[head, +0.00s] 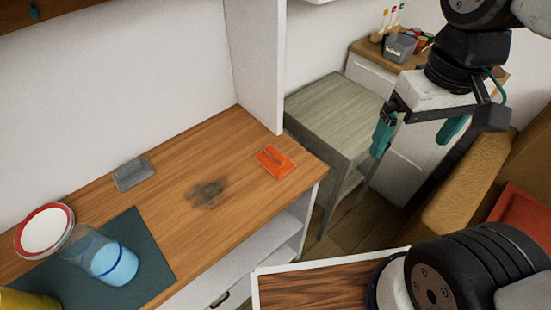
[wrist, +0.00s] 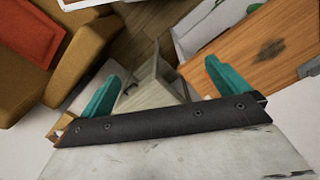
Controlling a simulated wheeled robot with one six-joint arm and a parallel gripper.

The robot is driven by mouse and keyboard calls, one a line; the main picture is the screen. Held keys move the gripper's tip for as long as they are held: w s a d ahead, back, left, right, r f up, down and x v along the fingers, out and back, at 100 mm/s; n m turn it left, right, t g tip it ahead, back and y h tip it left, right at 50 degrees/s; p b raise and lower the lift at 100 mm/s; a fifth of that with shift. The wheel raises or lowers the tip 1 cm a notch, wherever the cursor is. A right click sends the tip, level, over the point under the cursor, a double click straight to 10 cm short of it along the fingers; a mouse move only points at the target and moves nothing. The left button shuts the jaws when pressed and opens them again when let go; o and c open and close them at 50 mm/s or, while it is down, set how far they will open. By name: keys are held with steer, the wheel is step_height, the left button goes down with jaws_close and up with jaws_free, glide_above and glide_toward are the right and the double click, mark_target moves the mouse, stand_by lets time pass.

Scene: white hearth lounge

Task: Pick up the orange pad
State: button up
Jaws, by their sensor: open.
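The orange pad (head: 274,161) lies flat on the wooden desktop (head: 232,158) near its right end, beside a white upright panel. It shows a raised part on top. My gripper (head: 413,140) hangs in the air to the right of the pad, above the grey-green side table's right side, with its teal fingers apart. It is open and empty. In the wrist view my gripper (wrist: 158,88) shows two teal fingers spread apart, with nothing between them. I cannot make out the orange pad in the wrist view.
A dark stain (head: 208,193) marks the desktop left of the pad. A grey pad (head: 133,173), a red-rimmed plate (head: 45,230) and a blue-filled clear container (head: 105,258) sit further left. The side table (head: 335,115) stands right of the desk. A brown sofa (head: 470,185) is at right.

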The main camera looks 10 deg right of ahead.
steer(key=w+a+f+g, duration=0.2)
steer(key=w+a+f, duration=0.4)
steer(key=w+a, duration=0.2)
steer(key=m+t, duration=0.2)
steer(key=m, duration=0.9)
glide_above(275, 151)
step_height(275, 151, down, 10)
steer(key=shift+s+r, duration=0.1)
steer(key=shift+s, duration=0.05)
steer(key=shift+a+m, duration=0.15)
steer(key=shift+m, duration=0.15)
steer(key=shift+f+m, duration=0.3)
steer(key=shift+f, duration=0.2)
step_height(275, 151, down, 7)
steer(key=shift+r, duration=0.1)
steer(key=c, duration=0.8)
